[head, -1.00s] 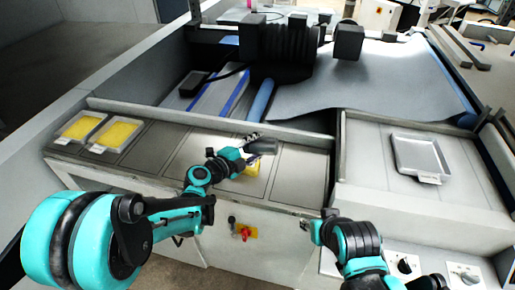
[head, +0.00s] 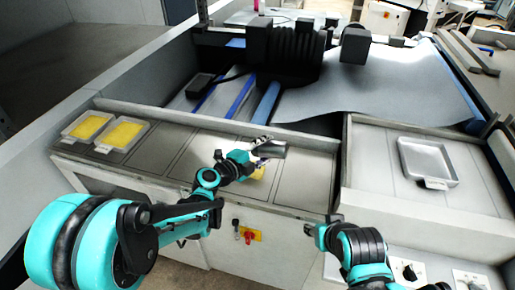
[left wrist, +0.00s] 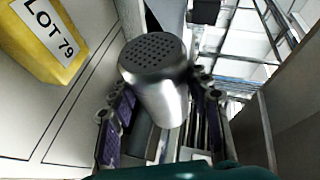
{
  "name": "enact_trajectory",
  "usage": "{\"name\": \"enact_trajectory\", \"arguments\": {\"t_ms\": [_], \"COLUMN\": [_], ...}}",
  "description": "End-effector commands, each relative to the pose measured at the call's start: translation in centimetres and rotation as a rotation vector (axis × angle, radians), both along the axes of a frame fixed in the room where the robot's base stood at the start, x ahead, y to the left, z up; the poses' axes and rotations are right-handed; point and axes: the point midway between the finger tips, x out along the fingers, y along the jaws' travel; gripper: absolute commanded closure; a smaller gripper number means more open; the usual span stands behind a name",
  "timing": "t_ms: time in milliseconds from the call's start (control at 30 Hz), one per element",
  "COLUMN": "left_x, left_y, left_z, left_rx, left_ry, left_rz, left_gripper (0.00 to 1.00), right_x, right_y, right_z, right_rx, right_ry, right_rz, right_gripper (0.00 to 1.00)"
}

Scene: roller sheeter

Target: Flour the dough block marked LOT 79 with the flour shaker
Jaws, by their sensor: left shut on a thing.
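The flour shaker (left wrist: 160,85) is a metal cylinder with a perforated top, which faces the camera in the left wrist view. My left gripper (head: 258,147) is shut on it. In the head view the shaker (head: 272,149) lies tilted well over, above the counter. The yellow dough block marked LOT 79 (left wrist: 48,40) is at the upper left of the left wrist view. In the head view a yellow block (head: 259,173) is just below the shaker, partly hidden by my left gripper. My right gripper (head: 312,232) is low in front of the counter; its fingers are too small to read.
Two trays with yellow contents (head: 90,127) (head: 122,133) stand at the counter's left end. An empty metal tray (head: 428,162) lies on the right table. A raised ledge (head: 210,122) runs behind the counter, with the sheeter (head: 285,55) beyond it.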

Motion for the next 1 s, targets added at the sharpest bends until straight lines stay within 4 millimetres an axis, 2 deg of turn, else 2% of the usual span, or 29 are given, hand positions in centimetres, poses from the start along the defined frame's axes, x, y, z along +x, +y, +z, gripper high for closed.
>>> {"name": "enact_trajectory", "arguments": {"t_ms": [100, 367, 467, 733, 1000], "left_x": [-0.3, -0.3, -0.1, 1.0, 1.1], "left_y": [-0.9, -1.0, -0.4, 2.9, 3.2], "left_z": [0.0, 0.0, 0.0, 0.0, 0.0], "left_rx": [0.0, -0.001, 0.0, 0.0, -0.001], "left_ry": [0.0, 0.0, 0.0, 0.0, 0.0], "left_rz": [0.0, 0.001, 0.003, 0.004, 0.001], "left_gripper": [0.87, 0.87, 0.87, 0.87, 0.87], "right_x": [0.0, 0.0, 0.0, 0.0, 0.0], "right_y": [0.0, 0.0, 0.0, 0.0, 0.0], "right_z": [-0.1, -0.1, -0.2, -0.5, -0.5], "right_rx": [0.0, 0.0, 0.0, 0.0, 0.0], "right_ry": [0.0, 0.0, 0.0, 0.0, 0.0], "right_rz": [0.0, 0.0, 0.0, 0.0, 0.0], "right_gripper": [0.6, 0.6, 0.6, 0.6, 0.6]}}
